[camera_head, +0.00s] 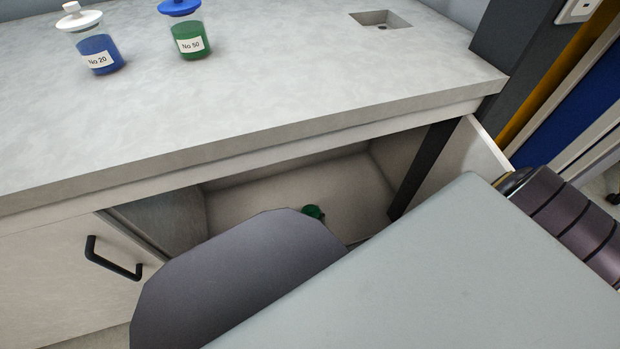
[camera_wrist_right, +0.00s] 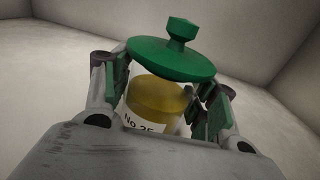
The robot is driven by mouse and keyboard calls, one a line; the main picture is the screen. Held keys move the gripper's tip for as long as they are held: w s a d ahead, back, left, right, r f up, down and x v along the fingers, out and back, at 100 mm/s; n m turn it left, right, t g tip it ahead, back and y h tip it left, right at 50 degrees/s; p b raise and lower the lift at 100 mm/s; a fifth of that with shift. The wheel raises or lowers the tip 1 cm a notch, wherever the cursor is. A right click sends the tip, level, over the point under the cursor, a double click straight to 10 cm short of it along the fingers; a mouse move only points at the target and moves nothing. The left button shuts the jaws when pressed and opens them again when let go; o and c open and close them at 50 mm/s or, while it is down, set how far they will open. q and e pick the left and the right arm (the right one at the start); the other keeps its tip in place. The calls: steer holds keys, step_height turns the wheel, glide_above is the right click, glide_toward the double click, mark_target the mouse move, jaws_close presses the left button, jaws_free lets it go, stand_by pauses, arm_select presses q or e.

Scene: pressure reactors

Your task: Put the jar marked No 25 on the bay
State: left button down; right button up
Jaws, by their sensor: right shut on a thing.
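The jar marked No 25 (camera_wrist_right: 155,95) has a green lid with a knob and yellow contents. In the right wrist view its label shows partly above the gripper body. My right gripper (camera_wrist_right: 165,88) is shut on the jar, with green-padded fingers on both sides below the lid. In the head view only the green lid (camera_head: 313,212) shows, inside the open cabinet under the counter; my arm hides the rest. A square recess, which looks like the bay (camera_head: 380,20), is empty in the countertop at the back right. My left gripper is not in view.
On the counter (camera_head: 250,90) stand a blue jar marked No 20 (camera_head: 97,52) and a green jar marked No 50 (camera_head: 189,38). The cabinet's right door (camera_head: 462,160) stands open. The countertop edge overhangs the cabinet. The counter's middle is clear.

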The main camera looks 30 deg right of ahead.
steer(key=shift+f, duration=0.1)
stand_by(0.3)
steer(key=o, duration=1.2)
steer(key=shift+o, duration=0.2)
steer(key=shift+s, duration=0.1)
